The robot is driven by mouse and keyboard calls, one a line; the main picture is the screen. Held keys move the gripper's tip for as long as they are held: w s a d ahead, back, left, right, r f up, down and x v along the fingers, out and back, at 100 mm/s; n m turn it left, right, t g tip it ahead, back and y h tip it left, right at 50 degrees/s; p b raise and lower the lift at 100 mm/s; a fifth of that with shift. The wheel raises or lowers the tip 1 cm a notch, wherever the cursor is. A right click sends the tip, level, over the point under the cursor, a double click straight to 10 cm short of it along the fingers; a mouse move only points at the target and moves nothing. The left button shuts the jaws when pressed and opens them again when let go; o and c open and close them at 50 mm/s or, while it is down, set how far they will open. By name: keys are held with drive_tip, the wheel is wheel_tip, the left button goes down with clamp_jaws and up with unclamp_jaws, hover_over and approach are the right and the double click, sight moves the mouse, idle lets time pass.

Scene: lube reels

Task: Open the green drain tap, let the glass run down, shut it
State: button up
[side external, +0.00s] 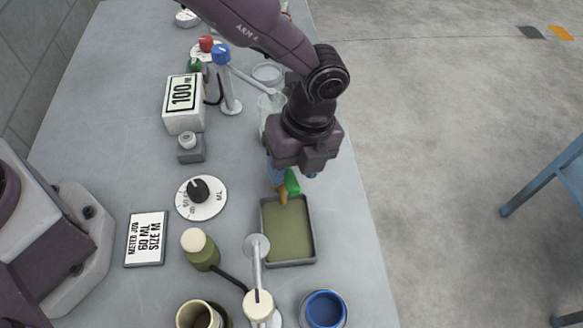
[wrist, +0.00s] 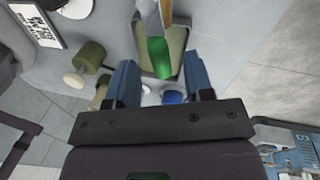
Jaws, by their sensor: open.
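The green drain tap (side external: 292,182) shows just under my gripper (side external: 291,176), beside a brass-coloured spout (side external: 282,192). In the wrist view the green tap handle (wrist: 158,56) lies beyond and between the two blue fingers of my gripper (wrist: 160,72), which are apart with nothing held. I cannot tell whether they touch the handle or how far the tap is turned. The glass (side external: 268,103) is partly hidden behind my wrist, so its level is unclear. A grey tray (side external: 289,264) with olive-green liquid sits below the spout.
A 100 ML display box (side external: 183,104), a dial (side external: 201,208) and a job card (side external: 147,239) stand to the left. An olive bottle (side external: 201,252), a swing-arm spout (side external: 257,262) and a blue cup (side external: 324,309) are near the front. The table's right edge is close to the tray.

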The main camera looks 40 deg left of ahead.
drive_tip(key=shift+s+a+f, duration=0.1)
drive_tip(key=shift+s+f, duration=0.05)
drive_tip(key=shift+f, duration=0.65)
clamp_jaws()
drive_tip(key=shift+s+a+m, duration=0.2)
drive_tip(key=shift+s+m, duration=0.05)
drive_tip(key=shift+m, duration=0.45)
drive_tip(key=shift+s+a+m, duration=0.2)
drive_tip(key=shift+s+m, duration=0.05)
drive_tip(key=shift+m, duration=0.45)
unclamp_jaws()
drive_tip(key=shift+r, duration=0.15)
